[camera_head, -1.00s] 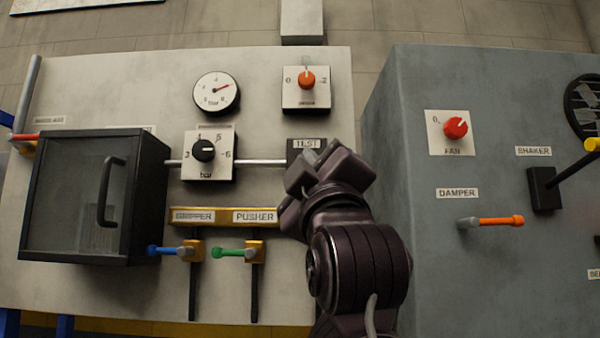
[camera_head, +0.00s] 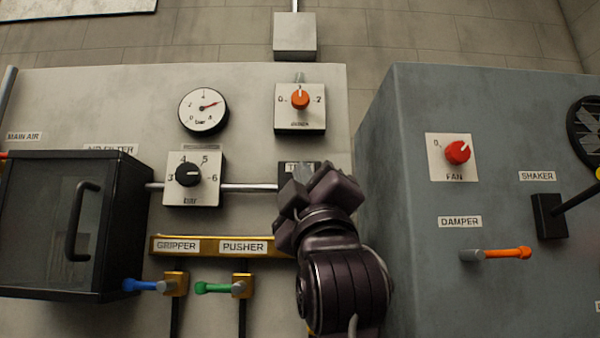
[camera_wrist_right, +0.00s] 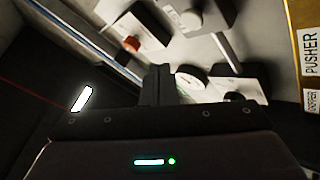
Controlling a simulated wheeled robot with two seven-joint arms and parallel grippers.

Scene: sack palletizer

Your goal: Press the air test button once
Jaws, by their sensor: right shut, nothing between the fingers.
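The dark box labelled TEST (camera_head: 287,170) sits at the right end of the pipe on the pale panel. In the head view my right gripper (camera_head: 305,178) overlaps the box's lower part and hides its button. The right gripper is shut and empty. In the right wrist view, a pale round button (camera_wrist_right: 190,20) shows on a dark box near the top, and the shut fingers (camera_wrist_right: 160,84) are below it, visibly apart in the picture. The depth gap to the box is hard to judge. My left gripper is not in view.
An orange knob (camera_head: 300,99) is above the box, a black pressure knob (camera_head: 187,174) and a gauge (camera_head: 203,110) to its left. Blue (camera_head: 146,285) and green (camera_head: 214,287) levers are at lower left. The grey cabinet (camera_head: 405,130) stands at right.

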